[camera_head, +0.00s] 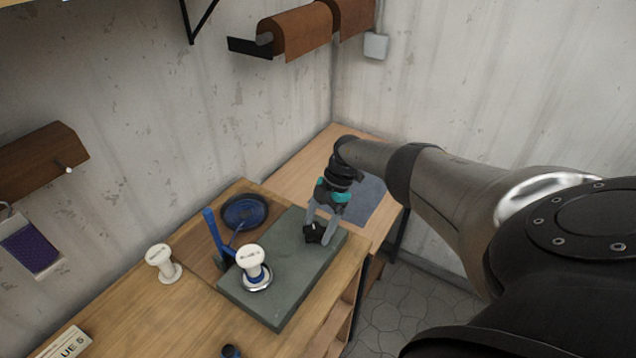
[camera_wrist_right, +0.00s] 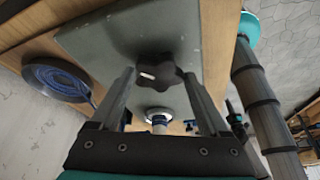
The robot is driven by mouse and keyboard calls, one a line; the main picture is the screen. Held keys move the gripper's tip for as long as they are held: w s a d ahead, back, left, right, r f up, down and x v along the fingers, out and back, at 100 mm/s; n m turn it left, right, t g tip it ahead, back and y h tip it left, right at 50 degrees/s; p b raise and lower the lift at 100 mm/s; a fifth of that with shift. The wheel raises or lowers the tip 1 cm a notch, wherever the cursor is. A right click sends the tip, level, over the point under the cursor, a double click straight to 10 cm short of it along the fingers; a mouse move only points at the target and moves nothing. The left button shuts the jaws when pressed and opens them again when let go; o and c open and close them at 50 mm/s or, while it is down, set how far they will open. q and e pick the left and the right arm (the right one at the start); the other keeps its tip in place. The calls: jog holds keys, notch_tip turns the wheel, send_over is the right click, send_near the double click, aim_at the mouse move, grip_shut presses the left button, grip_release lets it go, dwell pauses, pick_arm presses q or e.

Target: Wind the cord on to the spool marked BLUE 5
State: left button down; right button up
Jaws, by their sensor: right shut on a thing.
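The white spool marked BLUE 5 (camera_head: 250,260) stands on a grey-green board, with some blue at its base on a pale round plate. It also shows in the right wrist view (camera_wrist_right: 158,117). Blue cord lies coiled in a dark round dish (camera_head: 243,211) at the board's far left corner, also seen in the wrist view (camera_wrist_right: 55,79). A blue upright piece (camera_head: 213,232) stands between dish and spool. My right gripper (camera_head: 317,232) is shut on a black lobed knob (camera_wrist_right: 157,74) over the board, right of the spool. My left gripper is not in view.
A second white spool (camera_head: 161,263) stands on the wooden bench left of the board (camera_head: 291,297). A label ending in "UE 5" (camera_head: 69,343) lies at the lower left. A small dark and blue object (camera_head: 230,351) sits at the front edge. Walls close off the back.

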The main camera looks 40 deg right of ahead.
jog(key=m+p, duration=0.1)
jog(key=m+t+p, duration=0.1)
jog(key=shift+s+a+r+m+p, duration=0.1)
jog(key=shift+s+r+m+p, duration=0.1)
jog(key=shift+m+p, duration=0.2)
jog(key=shift+f+m+t+h+p, duration=0.1)
jog(key=shift+m+t+h+p, duration=0.3)
jog(key=shift+m, duration=0.4)
jog(key=m+t, duration=0.1)
jog(key=m, duration=0.2)
jog(key=shift+s+a+f+h, duration=0.1)
jog(key=shift+a+h, duration=0.05)
jog(key=shift+h, duration=0.15)
jog(key=shift+a+m+t+h, duration=0.1)
jog(key=shift+m+t+h, duration=0.25)
jog(key=shift+m, duration=1)
jog(key=shift+a+m+t+h, duration=0.1)
jog(key=shift+m+t+h, duration=0.25)
jog(key=shift+m, duration=1)
jog(key=shift+m+h, duration=0.3)
jog(key=shift+m, duration=0.1)
jog(key=o, duration=1.2)
jog(key=shift+o, duration=0.2)
jog(key=shift+s+a, duration=0.1)
jog(key=shift+s, duration=0.05)
